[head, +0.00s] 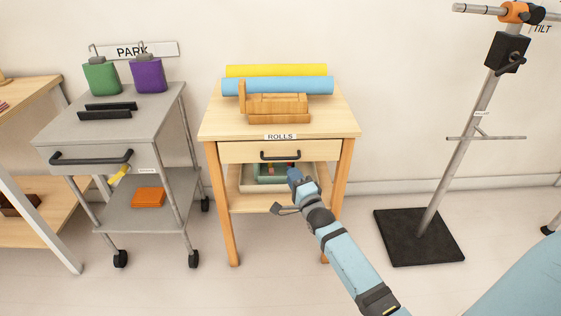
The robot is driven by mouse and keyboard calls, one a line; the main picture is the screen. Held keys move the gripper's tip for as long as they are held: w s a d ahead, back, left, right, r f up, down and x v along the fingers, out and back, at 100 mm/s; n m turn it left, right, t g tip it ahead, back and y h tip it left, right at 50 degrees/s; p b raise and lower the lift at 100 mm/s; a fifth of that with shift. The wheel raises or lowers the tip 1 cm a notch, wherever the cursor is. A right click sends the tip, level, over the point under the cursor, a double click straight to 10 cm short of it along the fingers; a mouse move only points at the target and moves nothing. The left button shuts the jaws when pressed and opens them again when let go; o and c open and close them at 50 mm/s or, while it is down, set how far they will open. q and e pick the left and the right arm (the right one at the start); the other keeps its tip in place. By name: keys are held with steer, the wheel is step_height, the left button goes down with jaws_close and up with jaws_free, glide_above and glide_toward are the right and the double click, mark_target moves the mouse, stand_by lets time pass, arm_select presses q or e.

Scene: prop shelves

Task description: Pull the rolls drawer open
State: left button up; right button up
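The rolls drawer (240,152) is a pale wooden front under the top of a small wooden table, below a white label reading ROLLS (280,136). It looks shut, flush with the frame. Its black bar handle (280,155) is in plain sight, with nothing on it. My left gripper is not in view.
On the table top are a yellow roll (275,71), a blue roll (290,86) and a wooden holder (278,108). A tray (246,187) sits on the lower shelf. A grey cart (80,128) stands left, a stand with a black base (405,240) right. Floor between is clear.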

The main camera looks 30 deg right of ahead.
mark_target(282, 158)
steer(key=b+x, duration=0.1)
steer(key=x, duration=0.7)
steer(key=shift+w+b, duration=0.3)
steer(key=shift+b, duration=0.05)
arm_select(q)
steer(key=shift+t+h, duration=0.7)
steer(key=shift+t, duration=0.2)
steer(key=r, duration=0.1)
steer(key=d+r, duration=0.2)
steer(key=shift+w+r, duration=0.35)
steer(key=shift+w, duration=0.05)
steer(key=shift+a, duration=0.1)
arm_select(e)
jaws_close()
